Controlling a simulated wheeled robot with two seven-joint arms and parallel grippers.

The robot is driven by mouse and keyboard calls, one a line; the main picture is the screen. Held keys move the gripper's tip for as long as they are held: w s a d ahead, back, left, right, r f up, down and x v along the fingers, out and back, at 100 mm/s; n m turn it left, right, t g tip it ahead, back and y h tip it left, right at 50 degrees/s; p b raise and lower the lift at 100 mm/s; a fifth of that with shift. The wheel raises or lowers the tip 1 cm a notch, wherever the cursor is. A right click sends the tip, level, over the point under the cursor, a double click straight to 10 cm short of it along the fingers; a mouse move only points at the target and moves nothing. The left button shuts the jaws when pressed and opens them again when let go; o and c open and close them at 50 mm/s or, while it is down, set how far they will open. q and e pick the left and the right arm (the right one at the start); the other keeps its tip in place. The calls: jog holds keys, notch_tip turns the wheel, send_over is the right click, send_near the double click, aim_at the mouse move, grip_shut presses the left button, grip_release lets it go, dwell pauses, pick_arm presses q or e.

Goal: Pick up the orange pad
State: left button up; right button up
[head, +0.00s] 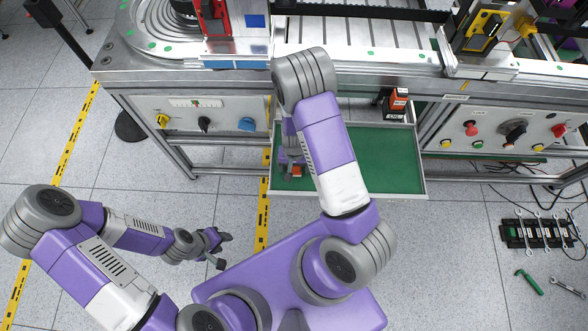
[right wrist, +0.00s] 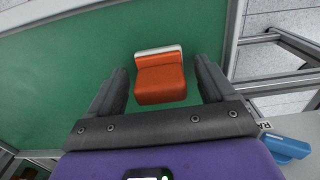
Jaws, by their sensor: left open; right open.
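The orange pad (right wrist: 160,80), an orange block with a pale strip along one edge, lies on the green drawer floor (right wrist: 60,75). In the head view the orange pad (head: 297,171) shows near the left front corner of the drawer, partly hidden by my right gripper (head: 291,165). In the right wrist view the open fingers of my right gripper (right wrist: 162,70) stand on either side of the pad, with visible gaps. My left gripper (head: 221,247) is open and empty over the floor, left of the drawer.
The open drawer (head: 347,196) has raised metal walls close to the pad. An orange and black item (head: 397,103) stands at its back right. Control panels (head: 204,122) flank the drawer under the conveyor. Wrenches (head: 541,229) and a green hammer (head: 528,281) lie at right.

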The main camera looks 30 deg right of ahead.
jog(key=shift+r, duration=0.1)
jog(key=c, duration=1.2)
notch_tip(320, 180, up, 18)
jog(key=p, duration=0.7)
jog(key=shift+p, duration=0.35)
